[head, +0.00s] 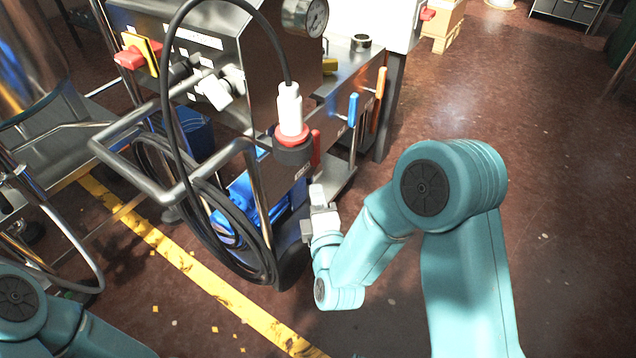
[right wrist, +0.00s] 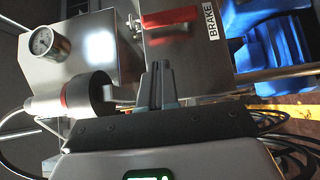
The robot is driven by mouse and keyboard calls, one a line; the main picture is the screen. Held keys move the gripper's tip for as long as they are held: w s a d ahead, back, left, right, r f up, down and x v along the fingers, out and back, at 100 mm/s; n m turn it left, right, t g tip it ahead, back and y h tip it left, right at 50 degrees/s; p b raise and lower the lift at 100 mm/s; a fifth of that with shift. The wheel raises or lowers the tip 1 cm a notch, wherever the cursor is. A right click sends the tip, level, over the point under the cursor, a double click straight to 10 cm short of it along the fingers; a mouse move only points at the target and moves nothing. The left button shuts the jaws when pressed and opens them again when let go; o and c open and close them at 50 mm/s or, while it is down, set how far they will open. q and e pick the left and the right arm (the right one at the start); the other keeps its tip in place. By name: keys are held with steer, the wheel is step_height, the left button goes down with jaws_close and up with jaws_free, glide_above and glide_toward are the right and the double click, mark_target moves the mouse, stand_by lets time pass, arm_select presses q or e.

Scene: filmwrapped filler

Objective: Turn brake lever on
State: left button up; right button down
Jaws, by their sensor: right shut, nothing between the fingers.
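The brake lever is a red handle (head: 316,148) on the side of the steel machine in the head view, just right of a black and red plug socket. In the right wrist view the red brake lever (right wrist: 170,18) lies at the top, beside a white BRAKE label (right wrist: 212,20). My right gripper (head: 317,190) is below the lever in the head view, apart from it. In the right wrist view its fingers (right wrist: 158,72) are together and empty, pointing toward the lever. My left gripper is out of view; only its arm shows at lower left.
A white plug (head: 290,108) with a black cable sits in the socket close to the lever. Blue (head: 352,108) and orange (head: 378,98) handles are farther right. A metal handrail (head: 180,190) and coiled hoses lie left of my gripper. Open floor lies right.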

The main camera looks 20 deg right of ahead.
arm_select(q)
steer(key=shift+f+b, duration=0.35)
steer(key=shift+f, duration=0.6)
arm_select(e)
steer(key=shift+a+f, duration=0.6)
steer(key=b, duration=0.2)
glide_toward(313, 148)
steer(key=w+a, duration=0.3)
steer(key=w+d, duration=0.1)
steer(key=w+d+b, duration=0.1)
steer(key=w+d, duration=0.1)
steer(key=shift+d+f, duration=0.2)
steer(key=shift+d, duration=0.05)
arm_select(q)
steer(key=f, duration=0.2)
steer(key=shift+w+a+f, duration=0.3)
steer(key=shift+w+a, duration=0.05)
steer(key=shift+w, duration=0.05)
arm_select(e)
steer(key=shift+w+r, duration=0.1)
arm_select(q)
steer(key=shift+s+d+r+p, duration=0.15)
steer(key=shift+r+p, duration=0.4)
steer(key=shift+p, duration=0.1)
arm_select(e)
steer(key=shift+w+d+r, duration=0.1)
steer(key=shift+d+r, duration=0.05)
steer(key=shift+d, duration=0.05)
